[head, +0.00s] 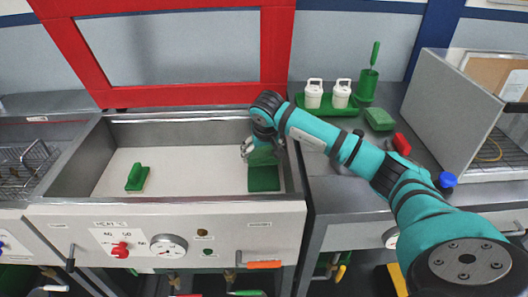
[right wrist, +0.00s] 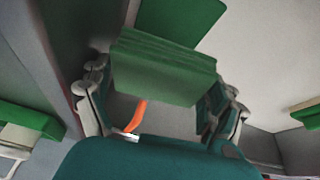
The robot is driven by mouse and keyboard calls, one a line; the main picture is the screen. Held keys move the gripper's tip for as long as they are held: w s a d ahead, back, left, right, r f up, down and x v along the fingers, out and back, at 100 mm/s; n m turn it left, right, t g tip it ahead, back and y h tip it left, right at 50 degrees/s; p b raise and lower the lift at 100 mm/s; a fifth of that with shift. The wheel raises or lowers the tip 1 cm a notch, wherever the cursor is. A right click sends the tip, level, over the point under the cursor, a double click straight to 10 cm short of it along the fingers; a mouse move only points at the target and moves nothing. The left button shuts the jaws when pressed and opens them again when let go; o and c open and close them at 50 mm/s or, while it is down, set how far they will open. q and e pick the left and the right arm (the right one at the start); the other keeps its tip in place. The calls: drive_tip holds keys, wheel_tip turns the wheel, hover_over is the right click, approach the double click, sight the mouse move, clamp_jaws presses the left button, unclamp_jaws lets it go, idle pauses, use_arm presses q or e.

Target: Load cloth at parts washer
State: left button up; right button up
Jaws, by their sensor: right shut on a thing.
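My right gripper (head: 250,146) reaches into the right part of the parts washer basin (head: 75,160). It is shut on a folded green cloth (head: 263,156). In the right wrist view the cloth (right wrist: 165,68) shows as a layered block between the two fingers. Below it a flat dark green piece (head: 264,179) lies on the basin floor near the right wall, also in the wrist view (right wrist: 180,18). I cannot tell whether the cloth touches it. My left gripper is not in view.
A green brush (head: 137,177) lies in the basin's left part; the middle floor is clear. A red frame (head: 276,60) stands behind. On the right counter are a green tray (head: 302,100) with two white bottles, a green sponge-like block (head: 379,119) and a green holder (head: 366,87).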

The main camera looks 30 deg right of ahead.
sight(263, 173)
drive_tip(key=shift+f+b, duration=1.95)
drive_tip(key=shift+f, duration=1)
drive_tip(key=shift+f, duration=0.2)
drive_tip(key=shift+f+b, duration=0.2)
drive_tip(key=shift+b, duration=0.1)
drive_tip(key=shift+s+f, duration=0.1)
wheel_tip(263, 173, up, 2)
drive_tip(key=shift+r+p, duration=0.1)
drive_tip(key=shift+p, duration=0.65)
drive_tip(key=shift+r+p, duration=1.65)
drive_tip(key=shift+r, duration=0.9)
